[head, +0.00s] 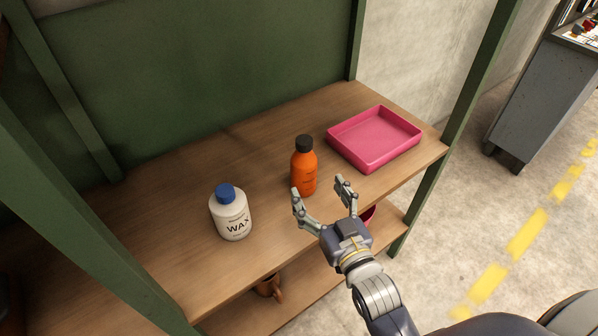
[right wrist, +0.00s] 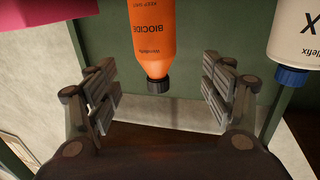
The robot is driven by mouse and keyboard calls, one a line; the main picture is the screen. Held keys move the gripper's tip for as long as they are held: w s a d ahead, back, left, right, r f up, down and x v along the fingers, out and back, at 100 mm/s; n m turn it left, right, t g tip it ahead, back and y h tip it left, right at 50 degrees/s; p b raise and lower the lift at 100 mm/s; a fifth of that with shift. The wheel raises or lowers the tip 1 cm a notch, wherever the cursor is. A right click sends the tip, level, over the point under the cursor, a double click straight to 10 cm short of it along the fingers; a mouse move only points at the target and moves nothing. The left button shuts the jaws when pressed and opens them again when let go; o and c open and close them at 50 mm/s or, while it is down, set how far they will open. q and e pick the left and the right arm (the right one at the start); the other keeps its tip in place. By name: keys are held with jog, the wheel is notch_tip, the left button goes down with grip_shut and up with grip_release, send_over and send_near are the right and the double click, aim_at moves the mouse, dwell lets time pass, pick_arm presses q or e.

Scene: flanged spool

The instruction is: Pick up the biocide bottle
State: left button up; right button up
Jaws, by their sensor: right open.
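The biocide bottle (head: 304,168) is orange with a black cap and stands upright on the wooden shelf. In the right wrist view the bottle (right wrist: 152,38) appears upside down, with "BIOCIDE" on its label, between the two fingers and beyond their tips. My right gripper (head: 320,190) is open and empty, just in front of the bottle, with its fingers pointing toward it. In the right wrist view my right gripper (right wrist: 160,88) shows a finger on each side. I see no contact with the bottle. My left gripper is not in view.
A white wax bottle (head: 231,213) with a blue cap stands left of the biocide bottle. A pink tray (head: 375,137) lies to the right. Green posts (head: 437,140) frame the wooden shelf (head: 165,215).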

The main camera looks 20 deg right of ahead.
aim_at(304, 159)
jog(key=w, duration=0.4)
jog(key=shift+w+a+p, duration=0.15)
jog(key=shift+w+p, duration=0.15)
jog(key=shift+w, duration=0.05)
jog(key=shift+w+r+p, duration=0.1)
jog(key=shift+w+p, duration=0.2)
jog(key=shift+w, duration=2.75)
jog(key=shift+c, duration=0.6)
jog(key=shift+r, duration=0.1)
jog(key=c, duration=1.3)
